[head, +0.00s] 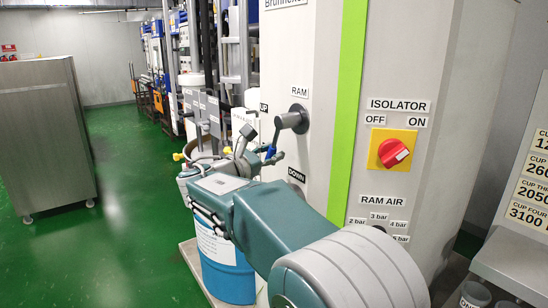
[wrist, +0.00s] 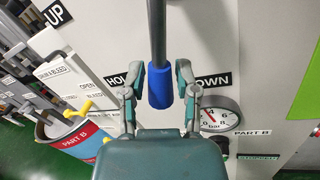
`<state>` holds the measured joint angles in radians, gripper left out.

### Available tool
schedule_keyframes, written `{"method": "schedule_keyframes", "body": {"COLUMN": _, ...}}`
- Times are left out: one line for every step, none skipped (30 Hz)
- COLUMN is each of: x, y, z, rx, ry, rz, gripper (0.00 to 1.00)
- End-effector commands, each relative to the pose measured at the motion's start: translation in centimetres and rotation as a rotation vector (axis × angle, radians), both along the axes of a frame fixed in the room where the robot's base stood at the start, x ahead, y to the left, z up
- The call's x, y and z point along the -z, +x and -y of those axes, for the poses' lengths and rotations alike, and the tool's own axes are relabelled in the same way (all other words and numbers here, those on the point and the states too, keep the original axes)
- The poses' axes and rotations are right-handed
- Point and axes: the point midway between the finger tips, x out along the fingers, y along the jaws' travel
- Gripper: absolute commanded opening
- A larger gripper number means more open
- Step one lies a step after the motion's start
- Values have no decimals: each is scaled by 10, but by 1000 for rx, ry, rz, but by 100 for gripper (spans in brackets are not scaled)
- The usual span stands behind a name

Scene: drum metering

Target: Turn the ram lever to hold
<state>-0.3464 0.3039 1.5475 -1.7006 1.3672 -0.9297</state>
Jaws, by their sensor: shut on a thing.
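The ram lever is a grey rod with a blue grip (wrist: 160,88), coming from a dark round hub (head: 292,120) under the RAM label. In the head view the blue grip (head: 270,153) hangs below and left of the hub. My gripper (wrist: 161,78) is shut on the blue grip, one finger on each side; it also shows in the head view (head: 262,156). In the wrist view the grip lies between the partly covered HOLD label (wrist: 117,81) and the DOWN label (wrist: 214,82). The UP label (wrist: 56,13) is at upper left.
A red isolator switch on a yellow plate (head: 392,150) is right of the green stripe. A pressure gauge (wrist: 220,114) sits below DOWN. A blue and white drum (head: 228,265) stands below my arm. A grey cabinet (head: 40,135) stands left; green floor is free between.

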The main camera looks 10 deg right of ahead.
Motion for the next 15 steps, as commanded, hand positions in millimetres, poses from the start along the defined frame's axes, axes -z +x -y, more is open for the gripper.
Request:
{"method": "schedule_keyframes", "body": {"x": 0, "y": 4, "z": -1, "rx": 2, "ry": 15, "rz": 37, "gripper": 0}}
{"method": "schedule_keyframes", "body": {"x": -1, "y": 6, "z": -1, "rx": 2, "ry": 25, "rz": 59, "gripper": 0}}
{"method": "schedule_keyframes", "body": {"x": -2, "y": 8, "z": -2, "rx": 2, "ry": 38, "rz": 91, "gripper": 0}}
{"method": "schedule_keyframes", "body": {"x": -3, "y": 9, "z": -3, "rx": 2, "ry": 48, "rz": 114, "gripper": 0}}
{"method": "schedule_keyframes", "body": {"x": -4, "y": 11, "z": -3, "rx": 2, "ry": 57, "rz": 136, "gripper": 0}}
{"method": "schedule_keyframes", "body": {"x": -5, "y": 13, "z": -4, "rx": 2, "ry": 68, "rz": 165, "gripper": 0}}
{"method": "schedule_keyframes", "body": {"x": -6, "y": 14, "z": -5, "rx": 2, "ry": 77, "rz": 186, "gripper": 0}}
{"method": "schedule_keyframes", "body": {"x": -7, "y": 16, "z": -5, "rx": 2, "ry": 85, "rz": 206, "gripper": 0}}
{"method": "schedule_keyframes", "body": {"x": -8, "y": 17, "z": -6, "rx": 2, "ry": 95, "rz": 231, "gripper": 0}}
{"method": "schedule_keyframes", "body": {"x": -9, "y": 19, "z": -6, "rx": 2, "ry": 103, "rz": 249, "gripper": 0}}
{"method": "schedule_keyframes", "body": {"x": -10, "y": 20, "z": -7, "rx": 1, "ry": 111, "rz": 265, "gripper": 0}}
{"method": "schedule_keyframes", "body": {"x": -11, "y": 21, "z": -7, "rx": 1, "ry": 120, "rz": 286, "gripper": 0}}
{"method": "schedule_keyframes", "body": {"x": -12, "y": 22, "z": -8, "rx": 2, "ry": 127, "rz": 301, "gripper": 0}}
{"method": "schedule_keyframes", "body": {"x": -12, "y": 23, "z": -8, "rx": 2, "ry": 132, "rz": 314, "gripper": 0}}
{"method": "schedule_keyframes", "body": {"x": -13, "y": 24, "z": -8, "rx": 2, "ry": 139, "rz": 332, "gripper": 0}}
